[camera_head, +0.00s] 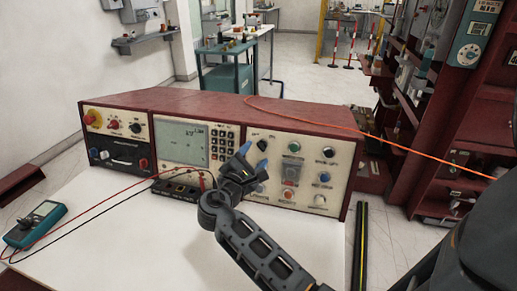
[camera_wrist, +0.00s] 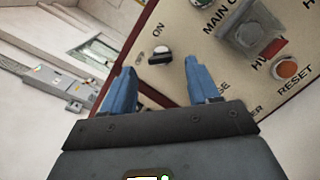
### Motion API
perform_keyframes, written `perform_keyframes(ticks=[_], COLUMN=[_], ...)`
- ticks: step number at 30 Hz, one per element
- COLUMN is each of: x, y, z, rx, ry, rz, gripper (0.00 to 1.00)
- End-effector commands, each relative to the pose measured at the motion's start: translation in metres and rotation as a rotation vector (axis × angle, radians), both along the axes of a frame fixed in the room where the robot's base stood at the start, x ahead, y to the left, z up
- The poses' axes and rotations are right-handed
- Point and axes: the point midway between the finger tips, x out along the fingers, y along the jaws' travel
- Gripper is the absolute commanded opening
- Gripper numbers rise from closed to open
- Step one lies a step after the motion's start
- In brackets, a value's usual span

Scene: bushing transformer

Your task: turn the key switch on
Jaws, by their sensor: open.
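The key switch (camera_wrist: 159,56) is a small dark knob on a pale base, below the word ON on the cream panel (camera_wrist: 215,55) in the wrist view. It lies just past and between my gripper's (camera_wrist: 160,72) two blue fingertips. The gripper is open with nothing between its fingers, and I cannot tell whether they touch the switch. In the head view my gripper (camera_head: 254,156) is in front of the upper left of the console's right panel (camera_head: 305,170), close to the dark switch (camera_head: 262,145).
The red console (camera_head: 195,103) stands on a white table (camera_head: 110,240). Other buttons surround the switch, including a red RESET button (camera_wrist: 287,67). A multimeter (camera_head: 37,222) with red and black leads lies at left. An orange cable (camera_head: 370,135) crosses above the console.

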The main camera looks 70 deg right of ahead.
Motion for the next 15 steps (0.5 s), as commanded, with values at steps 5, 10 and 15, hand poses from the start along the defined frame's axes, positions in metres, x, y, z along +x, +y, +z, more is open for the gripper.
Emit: perform_keyframes(ticks=[5,10,15], x=[-0.002,-0.002,-0.002], y=[-0.024,-0.035,-0.036], z=[0.001,0.0,0.0], rx=[0.001,0.001,0.001], ry=[0.0,-0.001,-0.001], rz=[-0.001,0.0,0.001], gripper=[0.6,0.6,0.6])
